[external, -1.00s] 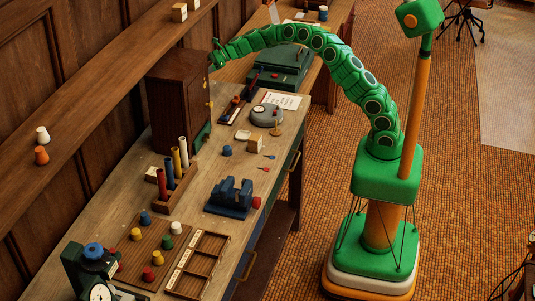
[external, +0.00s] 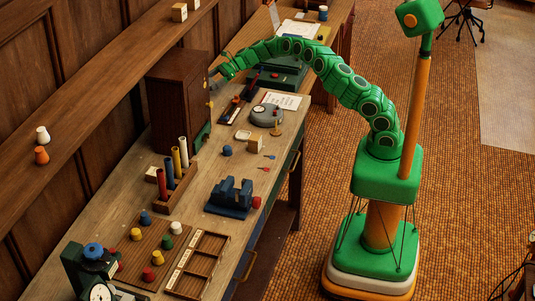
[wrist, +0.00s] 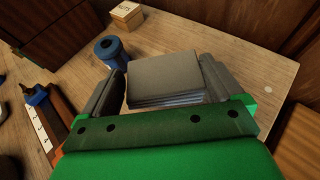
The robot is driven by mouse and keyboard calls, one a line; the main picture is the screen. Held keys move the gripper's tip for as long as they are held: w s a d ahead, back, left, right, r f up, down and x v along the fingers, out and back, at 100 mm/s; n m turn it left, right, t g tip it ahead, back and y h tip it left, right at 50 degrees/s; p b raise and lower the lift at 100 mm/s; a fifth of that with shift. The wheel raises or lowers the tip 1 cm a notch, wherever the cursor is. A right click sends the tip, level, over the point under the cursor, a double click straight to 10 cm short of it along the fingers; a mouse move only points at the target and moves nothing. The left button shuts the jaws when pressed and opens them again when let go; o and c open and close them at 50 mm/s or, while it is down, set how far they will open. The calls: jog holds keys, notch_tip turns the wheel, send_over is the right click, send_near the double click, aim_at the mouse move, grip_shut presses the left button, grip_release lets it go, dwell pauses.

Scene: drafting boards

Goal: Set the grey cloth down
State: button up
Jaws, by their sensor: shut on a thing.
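The grey cloth (wrist: 165,76) is a folded, layered block in the wrist view, between the two dark fingers of my gripper (wrist: 166,82). The gripper is shut on it, with a finger at each side. Bench top shows around and beyond the cloth; I cannot tell whether its underside touches the bench. In the external view my gripper (external: 216,77) is beside the upper part of the brown wooden cabinet (external: 177,105), pointing down and left. The cloth cannot be made out clearly there.
In the wrist view a blue pot (wrist: 112,50) stands close beside the left finger, with a small wooden box (wrist: 126,15) behind it. Bare bench (wrist: 262,75) lies to the right. A grey round device (external: 266,115) and a paper sheet (external: 281,100) lie nearby.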

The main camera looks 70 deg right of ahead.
aim_at(213, 94)
jog(key=shift+f, duration=2.3)
jog(key=shift+f, duration=0.1)
jog(key=o, duration=0.7)
jog(key=shift+f, duration=0.1)
jog(key=shift+c, duration=0.2)
jog(key=shift+d+r, duration=0.1)
jog(key=shift+r, duration=0.15)
jog(key=v, duration=1.1)
jog(key=shift+s+d, duration=0.25)
jog(key=shift+s, duration=0.1)
